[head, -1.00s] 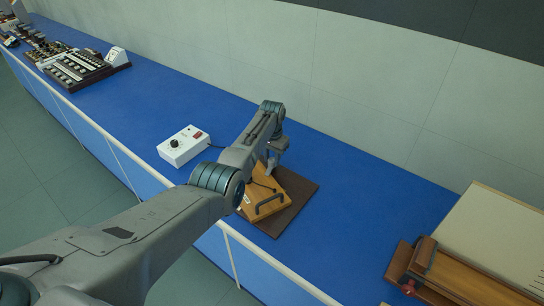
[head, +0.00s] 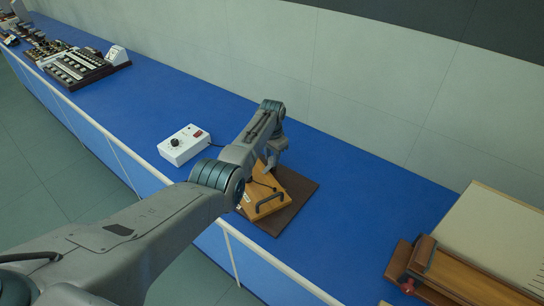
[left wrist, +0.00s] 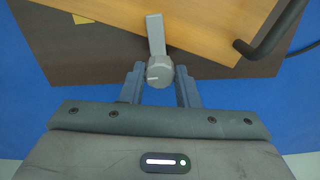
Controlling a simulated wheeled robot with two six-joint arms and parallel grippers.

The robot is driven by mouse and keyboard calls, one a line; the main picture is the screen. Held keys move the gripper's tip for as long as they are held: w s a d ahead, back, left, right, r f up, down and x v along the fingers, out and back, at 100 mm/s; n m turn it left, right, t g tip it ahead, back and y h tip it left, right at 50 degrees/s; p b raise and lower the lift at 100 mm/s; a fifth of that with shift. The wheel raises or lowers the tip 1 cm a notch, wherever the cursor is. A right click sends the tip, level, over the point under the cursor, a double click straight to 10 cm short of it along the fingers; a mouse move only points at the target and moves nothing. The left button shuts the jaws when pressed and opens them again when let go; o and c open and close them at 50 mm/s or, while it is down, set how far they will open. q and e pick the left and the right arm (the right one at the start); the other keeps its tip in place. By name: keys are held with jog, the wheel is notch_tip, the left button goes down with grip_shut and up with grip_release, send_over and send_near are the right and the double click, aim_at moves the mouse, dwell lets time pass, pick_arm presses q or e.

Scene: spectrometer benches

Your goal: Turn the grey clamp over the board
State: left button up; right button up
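The grey clamp (left wrist: 156,60) shows in the left wrist view as a round knob with a flat lever. The lever points up the picture, and its tip overlaps the edge of the wooden board (left wrist: 205,25). In the head view my left gripper (head: 274,163) is low over the far side of the board (head: 264,200), where my arm hides most of the clamp. My right gripper is not in view.
The board lies askew on a dark brown base (head: 290,212) and has a dark handle (head: 270,201). A white control box (head: 184,146) stands left of it with a cable. A wooden instrument (head: 460,275) is at the right. Blue bench is free between them.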

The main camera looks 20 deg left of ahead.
aim_at(272, 159)
pick_arm(q)
jog(key=o, duration=0.4)
jog(key=shift+o, duration=0.2)
notch_tip(272, 159, up, 11)
jog(key=b, duration=0.2)
jog(key=shift+f, duration=0.15)
dwell(0.3)
